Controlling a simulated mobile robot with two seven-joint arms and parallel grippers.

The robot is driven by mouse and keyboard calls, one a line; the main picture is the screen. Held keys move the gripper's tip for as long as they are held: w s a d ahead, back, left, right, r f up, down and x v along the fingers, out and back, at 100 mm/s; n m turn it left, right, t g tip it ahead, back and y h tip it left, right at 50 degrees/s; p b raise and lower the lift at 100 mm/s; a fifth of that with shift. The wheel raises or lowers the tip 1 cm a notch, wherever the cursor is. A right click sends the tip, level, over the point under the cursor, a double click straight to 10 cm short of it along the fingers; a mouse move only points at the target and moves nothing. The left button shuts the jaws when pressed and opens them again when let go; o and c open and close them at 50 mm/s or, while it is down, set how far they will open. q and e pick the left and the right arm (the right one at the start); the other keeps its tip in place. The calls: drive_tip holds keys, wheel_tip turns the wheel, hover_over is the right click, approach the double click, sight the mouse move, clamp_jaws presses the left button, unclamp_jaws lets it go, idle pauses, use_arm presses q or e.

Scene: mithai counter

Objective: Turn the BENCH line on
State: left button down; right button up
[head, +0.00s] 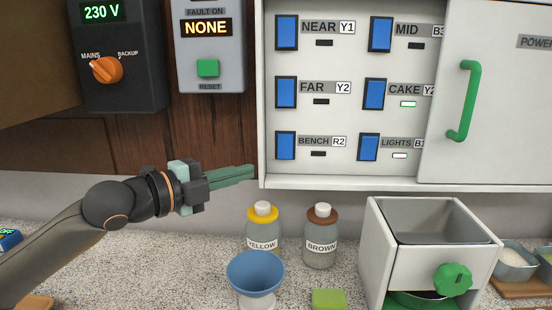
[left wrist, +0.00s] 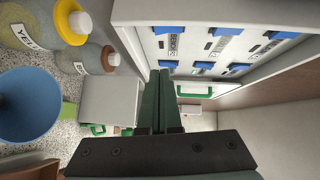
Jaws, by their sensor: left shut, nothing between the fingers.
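The BENCH switch (head: 285,146) is a blue rocker at the lower left of the white switch panel (head: 340,182), with a label reading BENCH R2. The small lamp (head: 318,154) under that label is dark. My left gripper (head: 252,170) is shut and empty, its green fingers pointing right. In the head view its tips are just left of and below the BENCH switch, beside the panel's lower left corner; I cannot tell whether they touch. In the left wrist view the shut fingers (left wrist: 160,76) point toward the panel's blue switches (left wrist: 170,28), seen tilted. My right gripper is not in view.
The CAKE lamp (head: 408,104) and LIGHTS lamp (head: 399,156) are lit; NEAR, FAR and MID lamps are dark. A sliding cover (head: 505,110) with a green handle stands at right. The fault box (head: 208,45) reads NONE. Bottles (head: 262,228), a blue bowl (head: 256,272) and a drawer unit (head: 385,250) stand below.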

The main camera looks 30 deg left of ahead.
use_arm(q)
drive_tip(key=shift+w+p, duration=0.6)
drive_tip(key=shift+w, duration=0.55)
drive_tip(key=p, duration=0.3)
approach(288, 156)
drive_tip(key=d+x, duration=0.1)
drive_tip(key=x, duration=0.4)
drive_tip(key=shift+w+a+f, duration=0.1)
drive_tip(key=shift+w+a, duration=0.05)
drive_tip(key=shift+w, duration=0.35)
drive_tip(key=shift+w+a+f+m+t+b, duration=0.15)
drive_tip(key=shift+w+f+m+t+b, duration=0.15)
drive_tip(key=shift+b, duration=0.05)
drive_tip(key=shift+r, duration=0.2)
